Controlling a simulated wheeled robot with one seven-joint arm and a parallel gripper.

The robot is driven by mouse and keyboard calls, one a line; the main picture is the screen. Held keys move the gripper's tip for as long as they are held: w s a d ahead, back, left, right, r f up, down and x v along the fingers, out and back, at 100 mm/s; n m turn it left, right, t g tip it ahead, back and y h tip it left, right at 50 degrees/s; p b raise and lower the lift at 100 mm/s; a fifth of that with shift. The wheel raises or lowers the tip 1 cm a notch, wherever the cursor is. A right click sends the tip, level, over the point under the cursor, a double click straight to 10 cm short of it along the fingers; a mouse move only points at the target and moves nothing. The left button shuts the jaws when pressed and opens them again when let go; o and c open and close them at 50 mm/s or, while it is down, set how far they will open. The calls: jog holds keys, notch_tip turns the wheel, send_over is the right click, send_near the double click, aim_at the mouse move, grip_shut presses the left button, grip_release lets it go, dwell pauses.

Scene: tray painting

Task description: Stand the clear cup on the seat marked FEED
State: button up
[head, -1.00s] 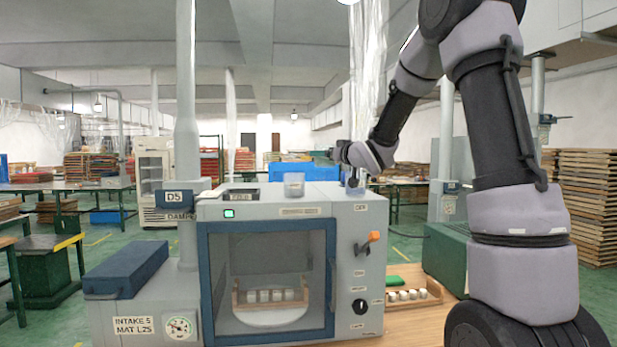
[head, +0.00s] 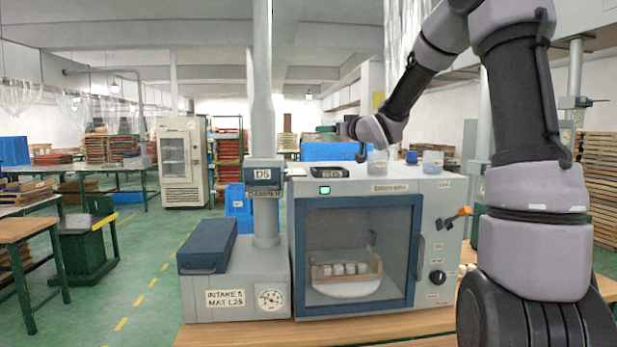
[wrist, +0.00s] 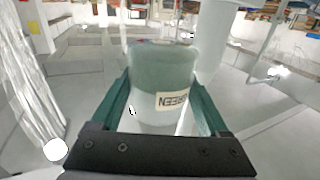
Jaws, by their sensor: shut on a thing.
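The clear cup (wrist: 160,85), pale, greenish and see-through with a printed label, stands between the fingers of my gripper (wrist: 165,110) in the wrist view. My gripper is shut on it. In the head view my gripper (head: 363,153) is over the top of the grey machine, beside a pale cup (head: 377,163) that appears to be the held one. Whether its base touches the surface I cannot tell. A second, bluish clear cup (head: 433,161) stands to its right on the machine top. No seat's FEED lettering is readable.
The grey machine (head: 450,225) has a glass door, an orange lever and a knob. A dark plate (head: 330,172) with tiny lettering lies at the left of its top. A column (head: 264,120) rises left of it. A blue box (head: 207,246) is at lower left.

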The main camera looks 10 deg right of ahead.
jog(key=f, duration=0.3)
jog(key=a+f, duration=0.1)
jog(key=f, duration=0.1)
jog(key=shift+f, duration=0.1)
jog(key=shift+d+f, duration=0.1)
jog(key=shift+f, duration=2.25)
jog(key=shift+f, duration=0.2)
jog(key=o, duration=1.4)
jog(key=shift+c, duration=0.2)
jog(key=shift+r, duration=0.1)
